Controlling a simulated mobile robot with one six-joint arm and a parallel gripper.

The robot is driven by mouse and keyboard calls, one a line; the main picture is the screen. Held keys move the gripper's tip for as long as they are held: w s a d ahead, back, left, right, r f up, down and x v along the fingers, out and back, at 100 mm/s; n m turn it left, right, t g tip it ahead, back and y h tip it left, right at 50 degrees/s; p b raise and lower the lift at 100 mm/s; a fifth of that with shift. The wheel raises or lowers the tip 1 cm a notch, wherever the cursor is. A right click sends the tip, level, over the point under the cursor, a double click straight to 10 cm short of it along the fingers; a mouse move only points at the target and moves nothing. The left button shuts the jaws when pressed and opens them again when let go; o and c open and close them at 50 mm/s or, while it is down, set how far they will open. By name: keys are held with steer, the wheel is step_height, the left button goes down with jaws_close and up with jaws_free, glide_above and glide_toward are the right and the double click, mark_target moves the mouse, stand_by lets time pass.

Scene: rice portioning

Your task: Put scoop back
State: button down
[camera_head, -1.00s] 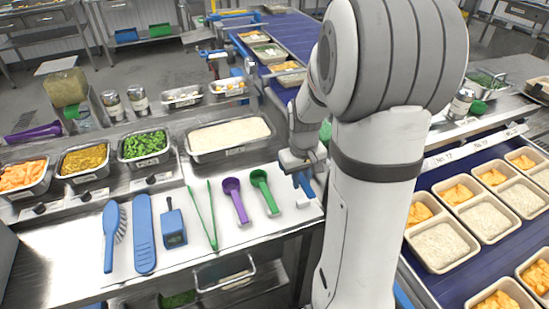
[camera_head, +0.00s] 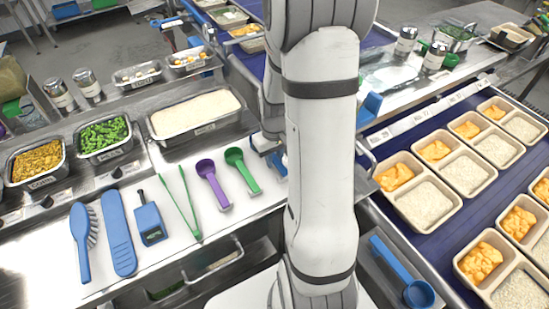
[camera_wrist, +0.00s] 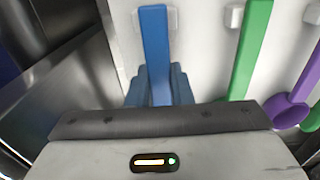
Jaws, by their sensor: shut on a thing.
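My gripper (camera_head: 268,146) is low over the right end of the white tool mat (camera_head: 245,205), partly hidden by my arm. In the wrist view its bluish fingers (camera_wrist: 158,86) are shut on the blue scoop (camera_wrist: 155,35) by its handle. The handle's far end lies between white holder blocks (camera_wrist: 138,22) on the mat. I cannot tell whether it rests fully in them. The scoop's bowl is hidden. The green scoop (camera_head: 240,168) lies beside it, also in the wrist view (camera_wrist: 249,50), then the purple scoop (camera_head: 212,182).
Green tongs (camera_head: 181,205), a blue tool (camera_head: 150,222), a blue spatula (camera_head: 119,235) and a brush (camera_head: 80,245) lie further left. A rice pan (camera_head: 195,112) stands behind. Another blue scoop (camera_head: 418,293) is at lower right, beside a conveyor (camera_head: 378,215) with filled trays.

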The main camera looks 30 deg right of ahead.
mark_target(275, 158)
steer(key=shift+f, duration=0.4)
steer(key=shift+f, duration=0.15)
steer(key=c, duration=1.3)
jaws_free()
step_height(275, 158, up, 11)
steer(key=s+a+r+t, duration=0.2)
steer(key=s+a+r, duration=0.7)
steer(key=s+a, duration=0.3)
steer(key=shift+s+t, duration=0.3)
steer(key=shift+t, duration=0.1)
